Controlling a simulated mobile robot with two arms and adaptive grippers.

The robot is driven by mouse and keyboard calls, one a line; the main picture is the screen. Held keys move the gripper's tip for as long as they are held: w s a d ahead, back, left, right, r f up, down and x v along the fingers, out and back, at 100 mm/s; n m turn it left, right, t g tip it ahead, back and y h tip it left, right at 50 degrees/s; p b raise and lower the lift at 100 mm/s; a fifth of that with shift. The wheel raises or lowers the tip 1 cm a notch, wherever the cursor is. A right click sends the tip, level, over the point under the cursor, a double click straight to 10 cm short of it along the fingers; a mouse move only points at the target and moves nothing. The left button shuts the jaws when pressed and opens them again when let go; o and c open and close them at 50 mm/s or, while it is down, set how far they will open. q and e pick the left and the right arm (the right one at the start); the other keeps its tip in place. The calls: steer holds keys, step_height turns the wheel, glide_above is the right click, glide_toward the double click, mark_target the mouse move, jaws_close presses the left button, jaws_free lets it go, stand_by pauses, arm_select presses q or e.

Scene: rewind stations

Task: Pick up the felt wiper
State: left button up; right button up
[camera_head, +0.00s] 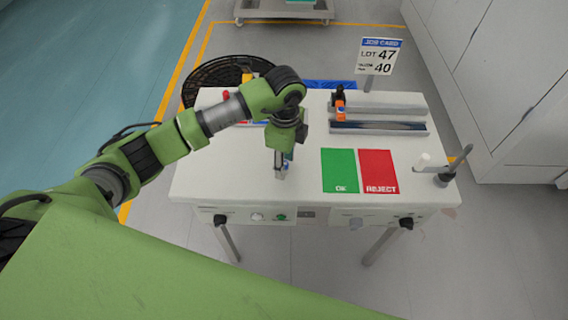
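My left gripper (282,168) points down at the white table, left of the green OK patch. Its fingers look close together, but they are small here and I cannot tell whether they are open, shut or holding something. I cannot clearly make out a felt wiper. A small orange and black piece (340,106) stands at the left end of the metal rails, but I cannot tell what it is. A small white cylinder (424,160) is at the table's right side. My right gripper is not in view.
The white table (225,180) has a green OK patch (339,172), a red REJECT patch (378,172) and metal rails (378,127). A dark upright rod (459,162) stands at the right corner. A job card (379,57) rises behind. My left arm hides part of the table's left side.

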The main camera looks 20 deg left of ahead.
arm_select(q)
steer(key=shift+f, duration=0.7)
jaws_close()
steer(key=shift+r, duration=0.1)
steer(key=shift+r+b, duration=0.4)
steer(key=shift+r, duration=0.25)
steer(key=s+d+r, duration=0.2)
steer(key=s+r, duration=0.3)
steer(key=s, duration=0.1)
steer(key=s+d+r+b, duration=0.1)
steer(key=s+d+r, duration=0.1)
steer(key=s+r, duration=0.4)
steer(key=shift+s+d+r, duration=0.25)
steer(key=shift+s+r, duration=0.05)
steer(key=shift+s, duration=0.4)
